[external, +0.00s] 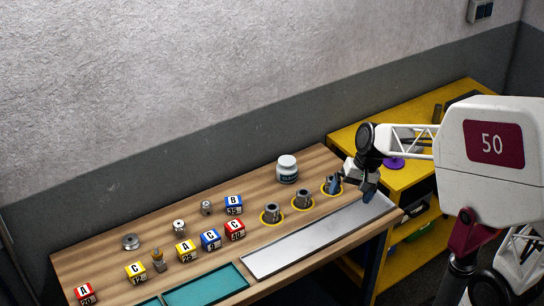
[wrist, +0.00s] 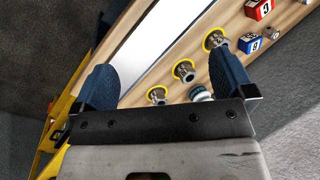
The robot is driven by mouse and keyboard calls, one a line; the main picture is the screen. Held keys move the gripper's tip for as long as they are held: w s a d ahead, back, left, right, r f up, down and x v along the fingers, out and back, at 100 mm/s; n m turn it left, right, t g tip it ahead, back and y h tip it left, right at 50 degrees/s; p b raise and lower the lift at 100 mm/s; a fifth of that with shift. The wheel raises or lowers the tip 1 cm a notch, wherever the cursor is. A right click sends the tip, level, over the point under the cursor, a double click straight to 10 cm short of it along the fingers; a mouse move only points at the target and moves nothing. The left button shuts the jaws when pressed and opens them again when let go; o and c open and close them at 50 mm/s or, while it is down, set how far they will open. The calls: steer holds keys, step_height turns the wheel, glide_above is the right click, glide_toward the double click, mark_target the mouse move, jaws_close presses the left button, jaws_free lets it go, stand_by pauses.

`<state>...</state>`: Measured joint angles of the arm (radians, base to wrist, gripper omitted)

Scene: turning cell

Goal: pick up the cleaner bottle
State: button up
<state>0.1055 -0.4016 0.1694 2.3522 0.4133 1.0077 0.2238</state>
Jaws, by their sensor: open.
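The cleaner bottle (external: 287,168) is a white, wide-capped bottle with a dark label. It stands upright near the back edge of the wooden bench in the external view. In the wrist view, the bottle (wrist: 201,93) shows just beyond the gripper's front edge, partly hidden by it. My gripper (external: 354,188) is over the right end of the bench, to the right of the bottle and apart from it. In the wrist view, the blue fingers of my gripper (wrist: 165,72) are wide apart with nothing held between them.
Metal parts (external: 302,198) stand in yellow rings between the bottle and a pale metal strip (external: 310,240). Several lettered cubes (external: 186,250), small metal parts and teal trays (external: 206,285) lie to the left. A yellow shelf unit (external: 440,118) stands at the right.

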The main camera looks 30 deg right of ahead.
steer(key=w+d+f+m+t+y, duration=0.1)
steer(key=w+f+m+y, duration=0.25)
steer(key=w, duration=0.55)
steer(key=w+d+f+m+y, duration=0.1)
steer(key=w+f+m+y, duration=0.1)
steer(key=w+m, duration=0.45)
steer(key=m+t+y, duration=0.3)
steer(key=m+t, duration=0.2)
steer(key=m, duration=0.3)
glide_toward(289, 167)
steer(key=shift+h, duration=0.25)
steer(key=w+f, duration=0.2)
steer(key=w, duration=0.1)
steer(key=shift+w+f, duration=0.35)
steer(key=shift+g, duration=0.3)
steer(key=shift+a, duration=0.1)
steer(key=shift+x, duration=1.3)
steer(key=shift+x, duration=2.6)
